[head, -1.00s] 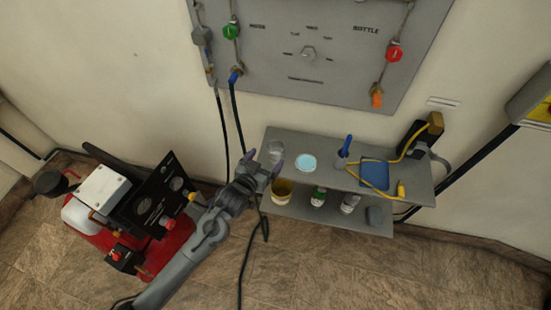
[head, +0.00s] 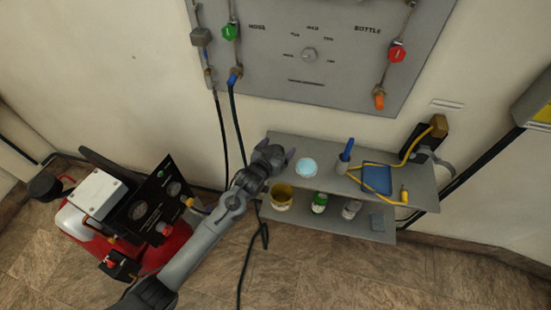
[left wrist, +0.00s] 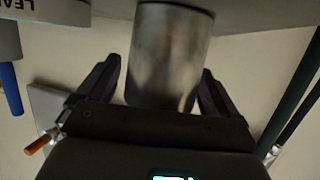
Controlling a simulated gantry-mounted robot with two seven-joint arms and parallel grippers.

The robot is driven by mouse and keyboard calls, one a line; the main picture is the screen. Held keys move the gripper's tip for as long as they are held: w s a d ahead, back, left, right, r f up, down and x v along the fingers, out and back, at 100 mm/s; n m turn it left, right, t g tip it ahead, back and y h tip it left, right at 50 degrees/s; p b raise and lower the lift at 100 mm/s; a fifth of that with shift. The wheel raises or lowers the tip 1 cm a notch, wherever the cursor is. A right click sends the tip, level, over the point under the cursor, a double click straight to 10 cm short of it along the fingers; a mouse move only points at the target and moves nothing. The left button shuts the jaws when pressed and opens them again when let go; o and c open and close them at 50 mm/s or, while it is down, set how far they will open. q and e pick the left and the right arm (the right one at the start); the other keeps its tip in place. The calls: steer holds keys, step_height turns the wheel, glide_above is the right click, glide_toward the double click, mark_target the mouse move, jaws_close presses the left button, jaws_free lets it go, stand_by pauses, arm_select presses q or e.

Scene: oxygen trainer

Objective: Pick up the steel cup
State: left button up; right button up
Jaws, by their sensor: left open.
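The steel cup (left wrist: 170,55) is a plain grey metal cylinder. In the left wrist view it stands between the two dark fingers of my left gripper, with a gap visible on at least the left side. In the head view my left gripper (head: 277,155) is at the left end of the upper shelf (head: 325,183) and hides the cup. The left gripper is open, its fingers on either side of the cup. My right gripper is not in view.
A light-blue round lid (head: 306,168), a blue brush-like item (head: 346,150) and a blue tray (head: 377,178) with a yellow cable are on the upper shelf. A yellowish tub (head: 281,197) and a green-capped bottle (head: 319,202) stand below. A red machine (head: 160,258) is at left.

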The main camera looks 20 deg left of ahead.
arm_select(q)
steer(key=shift+c, duration=0.2)
steer(key=c, duration=1)
steer(key=shift+c, duration=0.2)
